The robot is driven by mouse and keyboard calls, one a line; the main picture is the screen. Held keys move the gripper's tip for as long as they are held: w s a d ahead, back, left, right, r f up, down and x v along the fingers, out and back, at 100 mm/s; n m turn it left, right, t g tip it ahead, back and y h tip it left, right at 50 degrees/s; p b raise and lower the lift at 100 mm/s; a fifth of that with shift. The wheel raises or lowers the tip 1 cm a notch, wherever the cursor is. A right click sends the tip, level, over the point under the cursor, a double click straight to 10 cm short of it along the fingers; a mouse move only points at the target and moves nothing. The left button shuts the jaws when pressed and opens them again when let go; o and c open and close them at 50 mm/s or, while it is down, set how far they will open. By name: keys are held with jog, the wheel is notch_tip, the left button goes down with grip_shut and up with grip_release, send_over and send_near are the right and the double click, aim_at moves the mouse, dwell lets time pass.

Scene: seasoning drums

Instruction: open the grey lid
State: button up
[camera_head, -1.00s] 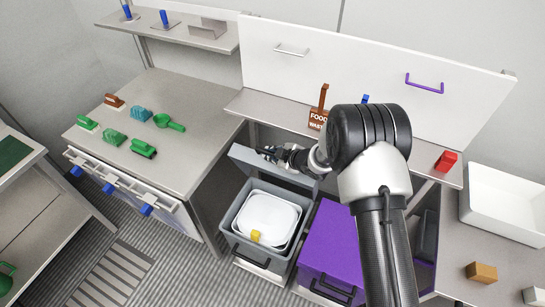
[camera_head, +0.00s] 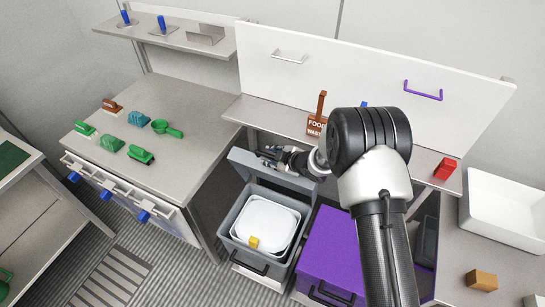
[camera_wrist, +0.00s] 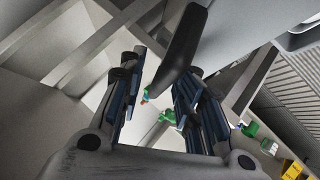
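The grey lid (camera_head: 242,162) stands raised and tilted up at the back edge of the grey drum (camera_head: 232,222) in the head view, so the drum's top is open. My gripper (camera_head: 268,154) is at the lid's upper edge, and part of the lid is hidden behind it and my arm. In the wrist view my gripper (camera_wrist: 160,100) has its two fingers spread apart. A dark bar (camera_wrist: 180,45), seemingly the lid's handle, reaches between them with gaps visible beside it. A grey surface (camera_wrist: 255,20), probably the lid, shows at upper right.
A white container (camera_head: 268,222) with a yellow block (camera_head: 253,242) sits inside the drum. A purple drum (camera_head: 332,250) stands close on its right. The counter (camera_head: 190,95) with green tools is at left.

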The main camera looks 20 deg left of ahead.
jog(key=shift+f, duration=0.1)
jog(key=v, duration=1.2)
dwell(0.4)
